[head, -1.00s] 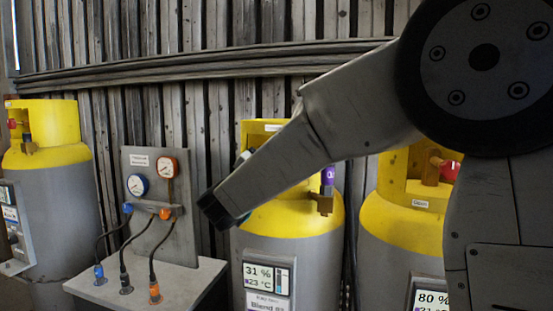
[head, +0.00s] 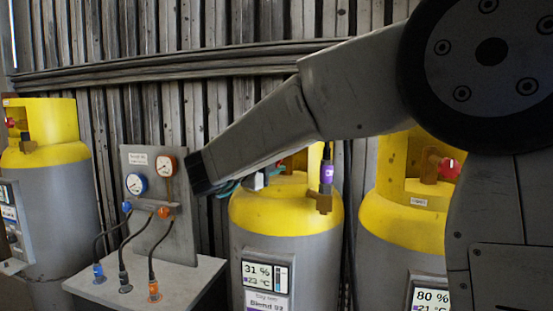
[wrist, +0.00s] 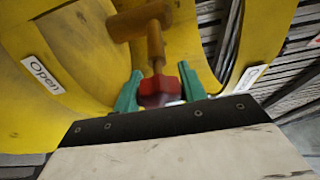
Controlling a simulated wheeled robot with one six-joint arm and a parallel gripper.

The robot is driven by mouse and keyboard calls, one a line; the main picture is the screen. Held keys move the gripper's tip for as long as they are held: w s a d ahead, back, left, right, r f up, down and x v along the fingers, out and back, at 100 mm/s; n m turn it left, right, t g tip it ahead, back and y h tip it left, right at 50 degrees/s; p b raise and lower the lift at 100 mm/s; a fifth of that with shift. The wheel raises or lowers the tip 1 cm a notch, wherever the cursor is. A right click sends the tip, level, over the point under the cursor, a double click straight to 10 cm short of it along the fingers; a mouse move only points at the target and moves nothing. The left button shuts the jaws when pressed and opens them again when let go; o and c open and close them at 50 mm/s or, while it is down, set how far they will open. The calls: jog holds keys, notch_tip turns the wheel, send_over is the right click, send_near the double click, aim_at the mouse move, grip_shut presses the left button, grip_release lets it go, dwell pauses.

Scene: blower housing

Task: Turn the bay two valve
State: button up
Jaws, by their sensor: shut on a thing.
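In the wrist view my gripper (wrist: 159,80) has its two green fingers on either side of the red valve knob (wrist: 158,91) and is shut on it. The knob sits on a brass stem (wrist: 155,48) inside a yellow collar, with an "Open" label (wrist: 42,72) on the left. In the head view my gripper (head: 247,182) reaches the collar of the middle yellow-topped cylinder (head: 285,217); its fingers show in part. That cylinder's panel (head: 266,277) reads 31 % and 23 °C.
A right cylinder (head: 385,225) with a red knob (head: 448,168) reads 80 %. Another cylinder (head: 40,150) stands far left. A gauge stand (head: 160,225) with hoses is left of my wrist. A corrugated wall is behind.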

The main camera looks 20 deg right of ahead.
jog(key=shift+f+m, duration=0.1)
jog(key=shift+m, duration=0.7)
jog(key=shift+y, duration=0.3)
jog(key=o, duration=1)
jog(key=shift+c, duration=0.2)
jog(key=v, duration=0.7)
jog(key=shift+a, duration=0.45)
jog(key=shift+s, duration=0.1)
